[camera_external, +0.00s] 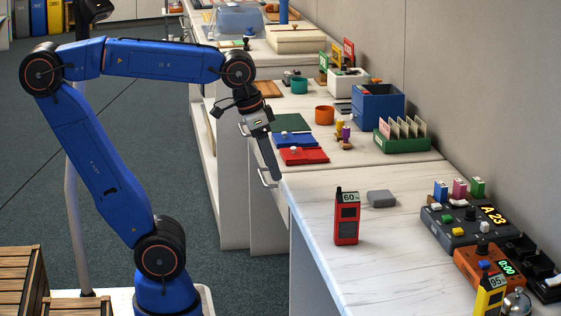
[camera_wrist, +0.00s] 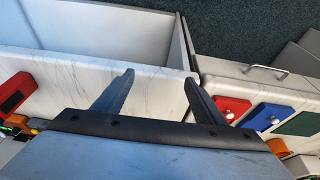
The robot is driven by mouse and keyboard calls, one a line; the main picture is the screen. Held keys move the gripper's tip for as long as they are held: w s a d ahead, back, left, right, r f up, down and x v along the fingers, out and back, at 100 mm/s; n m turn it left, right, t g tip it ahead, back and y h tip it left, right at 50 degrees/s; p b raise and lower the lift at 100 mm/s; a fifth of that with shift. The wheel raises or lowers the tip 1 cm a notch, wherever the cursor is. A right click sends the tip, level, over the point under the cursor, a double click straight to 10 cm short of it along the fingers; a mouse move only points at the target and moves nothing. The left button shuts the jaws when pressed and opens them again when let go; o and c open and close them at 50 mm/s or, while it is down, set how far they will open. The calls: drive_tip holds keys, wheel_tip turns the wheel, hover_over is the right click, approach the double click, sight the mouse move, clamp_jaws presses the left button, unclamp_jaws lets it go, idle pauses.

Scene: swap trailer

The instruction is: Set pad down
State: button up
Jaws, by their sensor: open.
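A red pad (camera_external: 304,156) and a blue pad (camera_external: 294,139), each a flat box with a small white knob, lie side by side on the middle counter. They also show in the wrist view, the red pad (camera_wrist: 232,109) and the blue pad (camera_wrist: 266,117), right of my fingers. My gripper (camera_external: 273,174) points down at the counter's front edge, left of the red pad in the external view. In the wrist view my gripper (camera_wrist: 158,78) has its two fingers wide apart, with nothing between them. Which pad the task means I cannot tell.
A dark green mat (camera_external: 287,122) lies behind the blue pad. Stamps (camera_external: 344,134) and a green card tray (camera_external: 402,136) stand to the right. The near counter (camera_external: 332,270) holds a red radio (camera_external: 346,219) and a grey block (camera_external: 381,198).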

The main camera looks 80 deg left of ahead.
drive_tip(key=s+a+f+t, duration=0.1)
drive_tip(key=s+a+f, duration=0.1)
drive_tip(key=s+f, duration=0.5)
drive_tip(key=shift+s, duration=0.2)
idle(1.0)
